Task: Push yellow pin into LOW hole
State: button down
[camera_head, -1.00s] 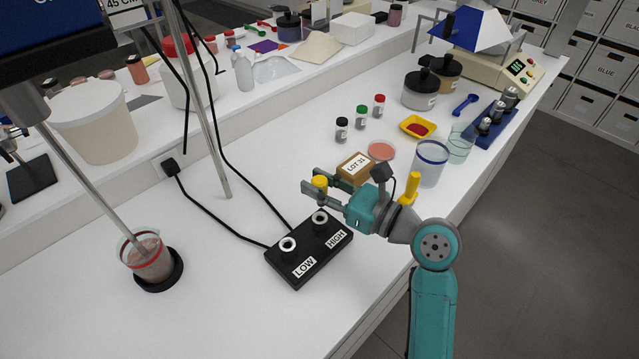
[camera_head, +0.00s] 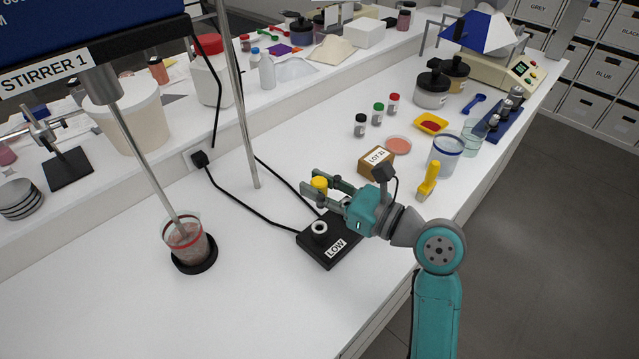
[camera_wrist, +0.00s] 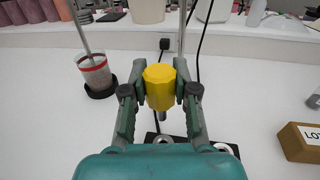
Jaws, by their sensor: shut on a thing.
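My gripper (camera_head: 325,190) is shut on the yellow pin (camera_head: 319,183). The wrist view shows the pin's yellow head (camera_wrist: 159,87) between the two fingers, with a grey shank pointing down below it. The pin is held above the black block (camera_head: 318,254). In the head view the LOW hole (camera_head: 319,227), with a pale ring, shows below and near the pin, and it looks empty. The HIGH hole and its label are hidden behind my gripper and arm in the head view. The wrist view shows parts of both rings low in the picture, partly covered by my gripper.
A cup of reddish liquid (camera_head: 186,243) stands under the stirrer rod at left. A LOT 31 box (camera_head: 377,160) lies just behind my gripper. Black cables (camera_head: 247,212) run to the block. A yellow-handled tool (camera_head: 428,181) is near the right edge. The front left bench is clear.

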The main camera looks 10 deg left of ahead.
jog(key=shift+f, duration=2.8)
jog(key=shift+f, duration=1.85)
jog(key=c, duration=0.8)
grip_release()
jog(key=v, duration=1.2)
jog(key=shift+d, duration=0.1)
